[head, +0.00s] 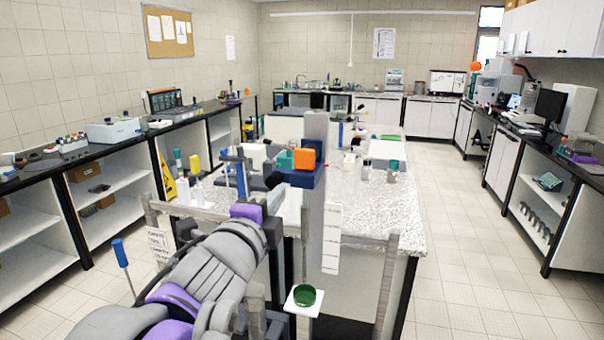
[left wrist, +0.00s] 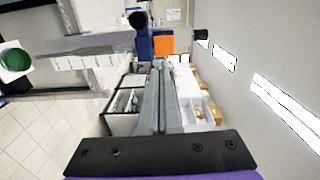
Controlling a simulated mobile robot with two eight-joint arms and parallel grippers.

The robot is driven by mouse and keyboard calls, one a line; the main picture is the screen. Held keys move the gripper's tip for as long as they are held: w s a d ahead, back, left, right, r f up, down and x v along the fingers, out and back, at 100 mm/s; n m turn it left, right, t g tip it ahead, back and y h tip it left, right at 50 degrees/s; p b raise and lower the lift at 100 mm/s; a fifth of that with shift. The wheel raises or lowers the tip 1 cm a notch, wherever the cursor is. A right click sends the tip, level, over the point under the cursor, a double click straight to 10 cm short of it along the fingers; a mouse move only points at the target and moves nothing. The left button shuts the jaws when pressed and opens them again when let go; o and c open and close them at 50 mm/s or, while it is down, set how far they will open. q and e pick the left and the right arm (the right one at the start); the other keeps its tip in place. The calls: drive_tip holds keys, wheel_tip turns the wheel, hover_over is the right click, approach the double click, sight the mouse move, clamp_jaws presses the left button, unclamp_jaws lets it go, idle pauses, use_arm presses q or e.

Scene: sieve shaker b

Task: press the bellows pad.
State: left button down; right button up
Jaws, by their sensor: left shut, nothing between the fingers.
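A round green pad (head: 305,295) sits on a white square plate low at the front of the bench, beside a grey upright post (head: 316,140). It is likely the bellows pad, but I cannot be sure. It also shows at the left edge of the left wrist view (left wrist: 15,60). My left gripper (head: 289,207) is above and left of the pad, apart from it, pointing over the bench. In the left wrist view its fingers (left wrist: 158,66) are together and empty. In the head view the fingers are partly hidden by my wrist. My right gripper is not in view.
An orange block (head: 305,158) stands on a blue body (head: 297,177) beyond my left gripper. A paper strip with marks (head: 331,238) hangs beside the post. A blue-handled tool (head: 120,253) stands at left. The floor to the right is clear.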

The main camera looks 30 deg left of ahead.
sight(304, 161)
use_arm(q)
drive_tip(key=shift+r, duration=0.3)
drive_tip(key=p+x, duration=0.1)
drive_tip(key=x, duration=1.3)
drive_tip(key=shift+d+r, duration=0.15)
drive_tip(key=shift+p, duration=0.3)
